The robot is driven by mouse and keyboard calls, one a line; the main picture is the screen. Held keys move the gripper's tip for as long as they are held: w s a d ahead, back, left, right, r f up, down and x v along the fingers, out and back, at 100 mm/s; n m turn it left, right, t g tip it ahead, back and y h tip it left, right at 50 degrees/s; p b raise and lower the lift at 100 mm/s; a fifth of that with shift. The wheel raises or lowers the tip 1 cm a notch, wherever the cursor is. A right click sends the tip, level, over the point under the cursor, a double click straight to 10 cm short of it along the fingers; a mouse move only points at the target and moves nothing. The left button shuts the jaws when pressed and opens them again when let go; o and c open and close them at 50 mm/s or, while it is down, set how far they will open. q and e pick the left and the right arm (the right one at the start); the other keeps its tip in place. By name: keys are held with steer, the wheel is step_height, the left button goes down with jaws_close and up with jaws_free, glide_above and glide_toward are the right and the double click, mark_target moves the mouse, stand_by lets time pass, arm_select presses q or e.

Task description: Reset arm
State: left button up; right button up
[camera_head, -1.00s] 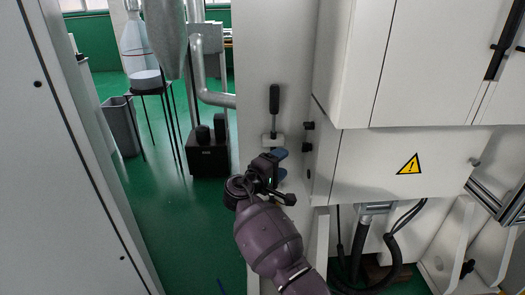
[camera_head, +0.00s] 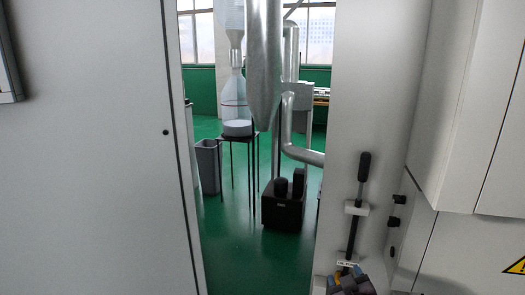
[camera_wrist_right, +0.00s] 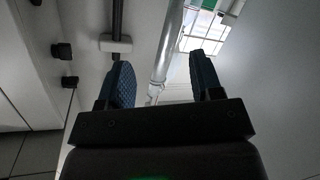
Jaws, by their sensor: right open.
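My right gripper (camera_wrist_right: 163,72) shows in the right wrist view with its two blue textured fingers well apart. Nothing is between the fingers. Beyond them are a dark rod in a pale bracket (camera_wrist_right: 115,44), a silver pipe and a bright window. My left gripper is in neither view.
A black-handled lever (camera_head: 363,167) stands on the pale panel at right, beside a white cabinet (camera_head: 448,120). A large grey panel (camera_head: 90,150) fills the left. Between them lies open green floor (camera_head: 240,255) with a black box (camera_head: 283,208), a stool (camera_head: 238,138) and a grey bin (camera_head: 208,166).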

steer(key=s+d+f+m, duration=0.1)
steer(key=s+f, duration=0.3)
steer(key=s, duration=0.4)
steer(key=s+d+f+m+g+y, duration=0.1)
steer(key=s+d+f, duration=0.1)
steer(key=s, duration=0.6)
steer(key=shift+f+y, duration=0.3)
steer(key=shift+f, duration=0.6)
steer(key=s+d+f+g, duration=0.1)
steer(key=s+f, duration=0.1)
steer(key=s, duration=0.3)
steer(key=s+d+f+g, duration=0.1)
steer(key=s+f, duration=0.2)
steer(key=s, duration=0.2)
steer(key=s+d+f+m+g+h, duration=0.1)
steer(key=s+f, duration=0.2)
steer(key=s, duration=0.2)
steer(key=shift+s+d+g, duration=0.2)
steer(key=shift+d+g, duration=0.1)
steer(key=shift+d, duration=0.05)
steer(key=shift+c, duration=0.2)
